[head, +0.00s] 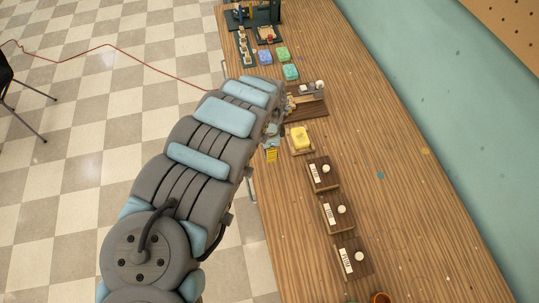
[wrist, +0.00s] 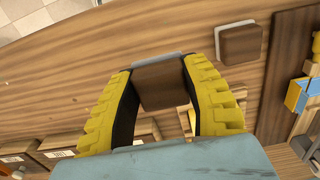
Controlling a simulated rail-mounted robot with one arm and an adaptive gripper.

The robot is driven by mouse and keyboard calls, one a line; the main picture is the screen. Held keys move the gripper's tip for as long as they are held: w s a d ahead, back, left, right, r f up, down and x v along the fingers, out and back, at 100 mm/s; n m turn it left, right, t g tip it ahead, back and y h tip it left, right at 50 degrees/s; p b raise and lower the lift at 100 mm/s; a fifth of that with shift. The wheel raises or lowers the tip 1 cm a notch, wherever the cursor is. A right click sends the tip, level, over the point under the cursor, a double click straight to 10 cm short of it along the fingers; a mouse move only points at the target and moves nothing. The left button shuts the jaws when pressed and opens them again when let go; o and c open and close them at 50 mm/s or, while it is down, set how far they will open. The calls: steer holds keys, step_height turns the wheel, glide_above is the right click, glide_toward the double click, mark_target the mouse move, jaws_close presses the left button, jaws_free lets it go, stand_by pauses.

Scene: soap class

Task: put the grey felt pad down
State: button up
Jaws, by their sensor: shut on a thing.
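In the wrist view my gripper (wrist: 160,85) has its two yellow ribbed fingers on either side of a brown block with a pale grey layer along its far edge, which looks like the grey felt pad (wrist: 158,63). The fingers are shut on its brown part. I cannot tell whether it touches the wooden table (wrist: 75,75) or hangs above it. A similar brown block with a pale grey edge (wrist: 240,43) lies on the table just beyond, to the right. In the head view my arm hides most of my gripper, and the held pad cannot be made out.
A yellow block on a wooden tray (head: 291,150) is close to my gripper. Several brown labelled boards (head: 340,222) with white discs line the table's near side. A tray of tools (head: 316,109) and coloured blocks (head: 281,54) stand farther up. The table's right half is mostly clear.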

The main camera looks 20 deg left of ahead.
steer(key=shift+w+f, duration=0.25)
steer(key=shift+f, duration=0.35)
steer(key=shift+w+a+f, duration=0.1)
steer(key=shift+w+f, duration=0.25)
steer(key=shift+w, duration=0.15)
steer(key=shift+w+a+f+b, duration=0.1)
steer(key=shift+w+f+b, duration=0.1)
steer(key=shift+f+b, duration=0.3)
steer(key=shift+f, duration=1.45)
steer(key=shift+f, duration=0.1)
steer(key=o, duration=1.1)
steer(key=shift+a, duration=0.1)
steer(key=shift+r+p, duration=0.8)
steer(key=shift+r, duration=5.35)
